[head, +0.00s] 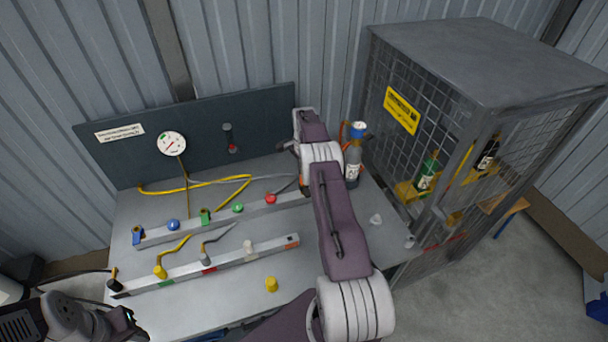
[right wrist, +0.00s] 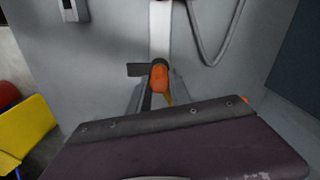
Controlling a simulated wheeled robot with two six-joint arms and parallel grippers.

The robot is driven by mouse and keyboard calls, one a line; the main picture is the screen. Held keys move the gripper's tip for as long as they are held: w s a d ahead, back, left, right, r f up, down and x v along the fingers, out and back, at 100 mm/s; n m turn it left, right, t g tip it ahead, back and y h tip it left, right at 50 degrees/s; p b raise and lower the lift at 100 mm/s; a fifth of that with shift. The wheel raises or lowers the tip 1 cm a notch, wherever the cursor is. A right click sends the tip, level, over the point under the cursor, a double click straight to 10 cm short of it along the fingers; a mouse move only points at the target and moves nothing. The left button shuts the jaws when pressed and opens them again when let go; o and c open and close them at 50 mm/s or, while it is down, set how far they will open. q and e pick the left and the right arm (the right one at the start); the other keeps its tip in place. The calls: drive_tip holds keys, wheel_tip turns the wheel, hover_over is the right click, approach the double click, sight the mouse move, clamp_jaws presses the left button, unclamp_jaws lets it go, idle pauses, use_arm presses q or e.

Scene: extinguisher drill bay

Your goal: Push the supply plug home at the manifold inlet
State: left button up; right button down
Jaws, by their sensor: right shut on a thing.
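The supply plug (right wrist: 158,78) shows as an orange piece between the fingers of my right gripper (right wrist: 158,100) in the right wrist view. The gripper is shut on it. The pale manifold bar (right wrist: 160,30) runs away just beyond the plug. In the head view the manifold (head: 255,208) is the rear bar with coloured knobs; my right arm covers its right end. The inlet is hidden, so I cannot tell how deep the plug sits. My left gripper (head: 127,318) is at the lower left, away from the manifold; its jaws are unclear.
A front rail (head: 225,259) with coloured bands holds several plugs. A yellow cap (head: 271,284) stands on the bench front. A grey cylinder with a blue top (head: 353,165) stands right of my arm. A mesh cage (head: 450,130) bounds the right. A gauge (head: 172,144) is on the back panel.

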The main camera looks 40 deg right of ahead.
drive_tip(key=shift+f, duration=0.25)
drive_tip(key=c, duration=1.1)
unclamp_jaws()
wheel_tip(320, 180, up, 9)
drive_tip(key=shift+r+b, duration=0.1)
drive_tip(key=shift+b, duration=0.25)
